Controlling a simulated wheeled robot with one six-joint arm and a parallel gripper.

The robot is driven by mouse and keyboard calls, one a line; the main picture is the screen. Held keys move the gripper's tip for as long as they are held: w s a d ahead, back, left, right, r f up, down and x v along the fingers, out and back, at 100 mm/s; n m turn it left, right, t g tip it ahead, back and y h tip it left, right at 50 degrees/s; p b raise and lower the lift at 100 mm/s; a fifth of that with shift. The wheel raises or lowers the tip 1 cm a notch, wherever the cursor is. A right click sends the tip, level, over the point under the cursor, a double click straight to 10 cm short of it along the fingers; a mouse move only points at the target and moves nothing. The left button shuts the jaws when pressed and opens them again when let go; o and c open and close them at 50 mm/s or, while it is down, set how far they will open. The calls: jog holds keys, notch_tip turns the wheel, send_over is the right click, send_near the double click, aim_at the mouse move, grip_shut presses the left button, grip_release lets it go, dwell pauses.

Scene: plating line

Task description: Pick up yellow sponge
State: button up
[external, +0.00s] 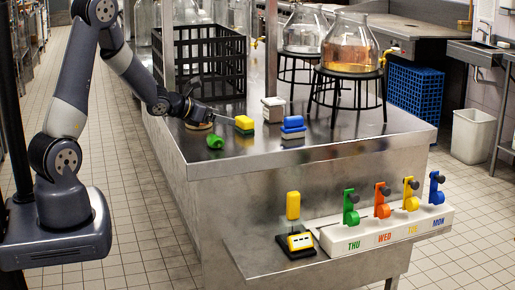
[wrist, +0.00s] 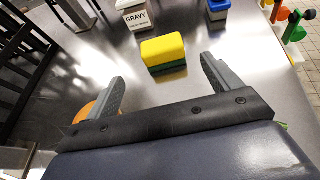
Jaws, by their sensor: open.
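The yellow sponge (external: 244,122), with a dark green underside, lies flat on the steel table in the external view. It also shows in the wrist view (wrist: 163,51), just beyond my gripper and roughly centred between the fingers. My gripper (wrist: 158,80) is open and empty, its two grey fingers spread apart on the near side of the sponge. In the external view my gripper (external: 228,118) reaches in from the left, close to the sponge.
A white gravy box (wrist: 137,15) stands beyond the sponge. A blue-topped block (external: 292,122) lies to the right, and a green object (external: 216,141) near my gripper. A black crate (external: 200,60) stands behind; stools with glass jars (external: 349,45) stand at the back. The front right tabletop is clear.

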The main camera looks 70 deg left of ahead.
aim_at(239, 120)
jog(key=shift+d+r+p+x, duration=0.1)
jog(key=shift+p+x, duration=0.4)
jog(key=shift+x, duration=1.65)
jog(key=shift+d+r+p+x, duration=0.15)
jog(key=shift+p+x, duration=0.35)
jog(key=shift+x, duration=1.6)
jog(key=shift+w, duration=0.15)
jog(key=shift+c, duration=0.3)
jog(key=c, duration=1)
